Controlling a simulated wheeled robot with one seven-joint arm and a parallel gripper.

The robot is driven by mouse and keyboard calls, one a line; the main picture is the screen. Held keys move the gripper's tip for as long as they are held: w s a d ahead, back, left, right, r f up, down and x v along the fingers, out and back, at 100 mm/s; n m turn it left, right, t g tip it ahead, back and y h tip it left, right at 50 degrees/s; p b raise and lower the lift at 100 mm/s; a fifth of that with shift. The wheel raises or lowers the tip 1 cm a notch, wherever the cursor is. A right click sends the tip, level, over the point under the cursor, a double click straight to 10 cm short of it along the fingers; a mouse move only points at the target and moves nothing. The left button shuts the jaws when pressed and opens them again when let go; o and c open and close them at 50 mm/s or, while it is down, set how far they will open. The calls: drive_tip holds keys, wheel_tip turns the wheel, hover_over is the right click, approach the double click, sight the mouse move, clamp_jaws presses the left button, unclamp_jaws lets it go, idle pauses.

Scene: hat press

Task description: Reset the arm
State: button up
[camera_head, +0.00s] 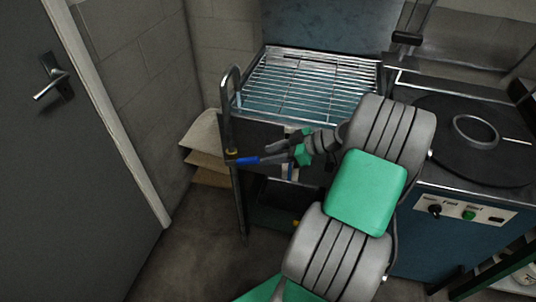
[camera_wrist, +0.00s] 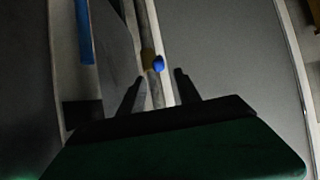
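My gripper (camera_head: 272,153) is at the end of my grey and green arm, left of centre in the head view, in front of the sink unit. In the wrist view its two dark fingers (camera_wrist: 158,78) stand apart with nothing clasped between them, so it is open. I cannot tell whether a finger touches the handle.
A wire rack (camera_head: 310,82) covers the basin behind my gripper. At right stands a machine with a round dark plate (camera_head: 475,140), a black knob (camera_head: 435,211) and a green button (camera_head: 469,215). A grey door (camera_head: 70,170) is at left. The floor (camera_head: 190,265) between is clear.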

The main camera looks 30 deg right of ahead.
drive_tip(key=a+r+m+g+h+p, duration=0.4)
drive_tip(key=a+r+p, duration=0.5)
drive_tip(key=a, duration=0.5)
drive_tip(key=s+a+r+m+g+h+p, duration=0.1)
drive_tip(key=s+a+r+m+h+p, duration=0.3)
drive_tip(key=s+r, duration=0.5)
drive_tip(key=shift+s+a, duration=0.25)
drive_tip(key=shift+s, duration=0.95)
idle(4.5)
